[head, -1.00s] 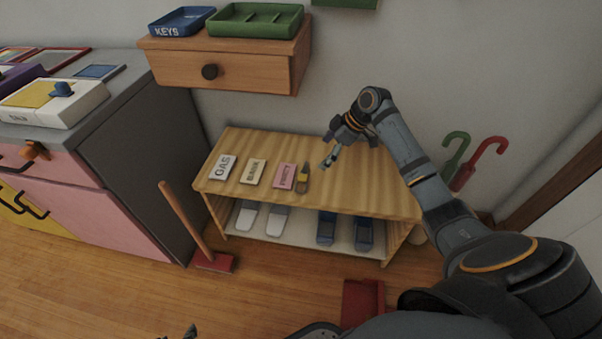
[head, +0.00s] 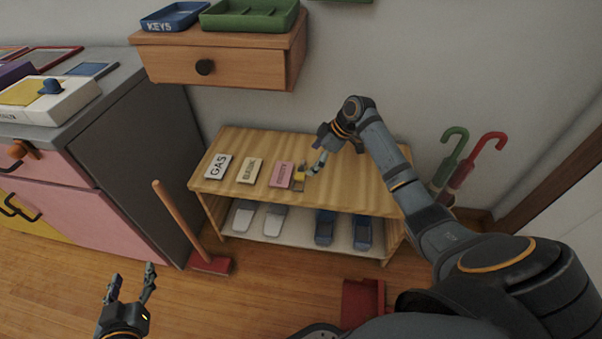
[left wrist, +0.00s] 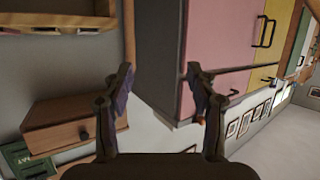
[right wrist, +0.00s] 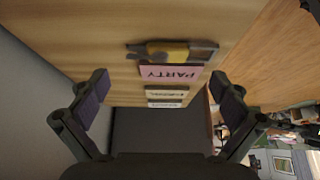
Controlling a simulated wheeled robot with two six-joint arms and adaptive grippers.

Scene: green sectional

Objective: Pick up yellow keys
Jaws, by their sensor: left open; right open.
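The yellow keys (head: 299,178) lie on the wooden shoe bench (head: 350,198), just right of the pink PARTY card (head: 281,175). In the right wrist view the keys (right wrist: 175,51) lie beyond the pink card, with a yellow tag and dark metal ends. My right gripper (head: 316,168) is open and empty, close to the keys at their upper right; whether it touches them is unclear in the head view. In the right wrist view its open fingers (right wrist: 160,100) are on either side, with the keys ahead between them. My left gripper (head: 132,285) is open and empty, low over the floor.
GAS (head: 217,166) and other cards lie left on the bench, shoes below. A red broom (head: 209,264) leans at its left, a red dustpan (head: 362,300) stands in front. Umbrellas (head: 465,165) are at right. A drawer shelf (head: 215,67) with KEYS tray (head: 172,18) hangs above.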

